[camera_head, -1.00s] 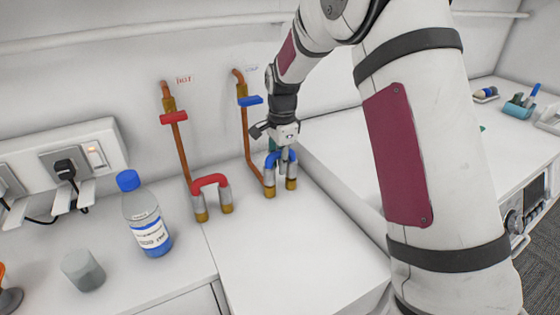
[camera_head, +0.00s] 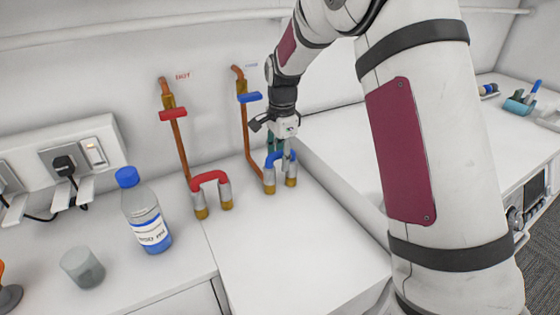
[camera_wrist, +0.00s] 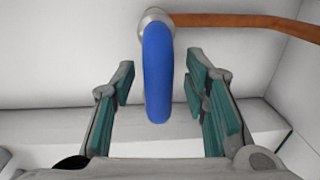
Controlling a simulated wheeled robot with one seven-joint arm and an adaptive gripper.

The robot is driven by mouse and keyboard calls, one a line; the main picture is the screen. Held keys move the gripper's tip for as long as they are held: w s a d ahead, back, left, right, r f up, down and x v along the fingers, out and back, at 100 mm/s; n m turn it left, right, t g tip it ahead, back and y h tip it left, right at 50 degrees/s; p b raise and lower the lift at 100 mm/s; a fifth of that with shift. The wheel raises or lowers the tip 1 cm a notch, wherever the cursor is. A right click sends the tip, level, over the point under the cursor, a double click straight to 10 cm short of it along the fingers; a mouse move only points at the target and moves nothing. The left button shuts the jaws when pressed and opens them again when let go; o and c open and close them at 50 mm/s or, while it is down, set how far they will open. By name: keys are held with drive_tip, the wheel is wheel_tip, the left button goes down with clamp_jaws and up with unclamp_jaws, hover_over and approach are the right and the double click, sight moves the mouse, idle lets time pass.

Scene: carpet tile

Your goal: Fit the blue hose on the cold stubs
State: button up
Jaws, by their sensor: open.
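The blue hose (camera_head: 281,157) is a short U-shaped piece with its bend upward. Its two grey ends stand over the brass cold stubs (camera_head: 270,188) at the back of the white worktop, below the copper pipe with the blue valve handle (camera_head: 249,98). The red hose (camera_head: 209,177) stands the same way on the stubs to its left. My gripper (camera_head: 281,146) is just above the blue hose and partly hides its bend. In the wrist view the blue hose (camera_wrist: 158,75) passes between my gripper's (camera_wrist: 160,88) spread green-padded fingers, with gaps on both sides.
A blue-capped bottle (camera_head: 146,212) and a grey cup (camera_head: 82,267) stand left of the red hose. A socket panel (camera_head: 70,160) with a plugged cable is on the left wall. A raised white box (camera_head: 345,135) stands close on the right. The worktop in front is clear.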

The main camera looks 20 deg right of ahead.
drive_tip(key=r, duration=1)
drive_tip(key=shift+s, duration=0.3)
drive_tip(key=shift+r, duration=0.15)
drive_tip(key=shift+s+r, duration=0.25)
drive_tip(key=s+r+n+t, duration=0.1)
drive_tip(key=s+r+n, duration=0.3)
drive_tip(key=s+r, duration=0.3)
drive_tip(key=s+f+n+t, duration=0.1)
drive_tip(key=s+n+t, duration=0.2)
drive_tip(key=s+n, duration=0.9)
drive_tip(key=s, duration=1.4)
drive_tip(key=shift+s+d+f+t, duration=0.15)
drive_tip(key=shift+t, duration=0.15)
